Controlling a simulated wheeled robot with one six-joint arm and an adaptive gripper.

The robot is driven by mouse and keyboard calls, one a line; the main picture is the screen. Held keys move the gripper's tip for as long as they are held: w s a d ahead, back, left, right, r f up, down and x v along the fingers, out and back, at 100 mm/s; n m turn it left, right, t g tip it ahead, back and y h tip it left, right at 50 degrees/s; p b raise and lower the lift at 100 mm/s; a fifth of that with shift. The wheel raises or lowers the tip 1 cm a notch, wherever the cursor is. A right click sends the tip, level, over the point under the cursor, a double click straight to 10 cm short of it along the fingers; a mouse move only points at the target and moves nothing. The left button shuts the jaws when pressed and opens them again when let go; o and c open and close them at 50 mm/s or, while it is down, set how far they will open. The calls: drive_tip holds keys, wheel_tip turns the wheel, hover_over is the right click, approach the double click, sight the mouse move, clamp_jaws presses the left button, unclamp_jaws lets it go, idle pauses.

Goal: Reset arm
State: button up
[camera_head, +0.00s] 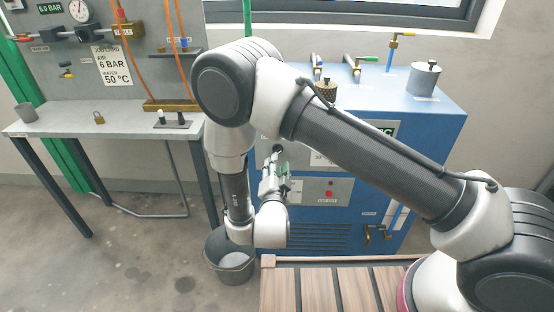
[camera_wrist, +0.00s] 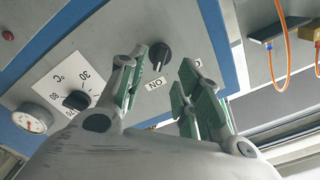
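My gripper (camera_head: 276,164) is in front of the blue machine (camera_head: 437,130) in the head view, partly hidden by my arm. In the wrist view my gripper (camera_wrist: 165,92) has its two green-padded fingers apart, with bare panel showing between them. Nothing is held. A black rotary knob (camera_wrist: 160,56) with an "ON" label shows just beyond the fingertips, and I see no contact with it. A second black knob on a temperature dial (camera_wrist: 77,100) lies left of the fingers, and a round gauge (camera_wrist: 32,118) is further left.
A grey bucket (camera_head: 232,268) stands on the floor below my wrist. A slatted wooden surface (camera_head: 335,290) is at the front. A grey bench (camera_head: 80,127) with a padlock (camera_head: 98,117) is at the left. Valves and a grey canister (camera_head: 424,79) stand on the machine's top.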

drive_tip(key=shift+s, duration=0.95)
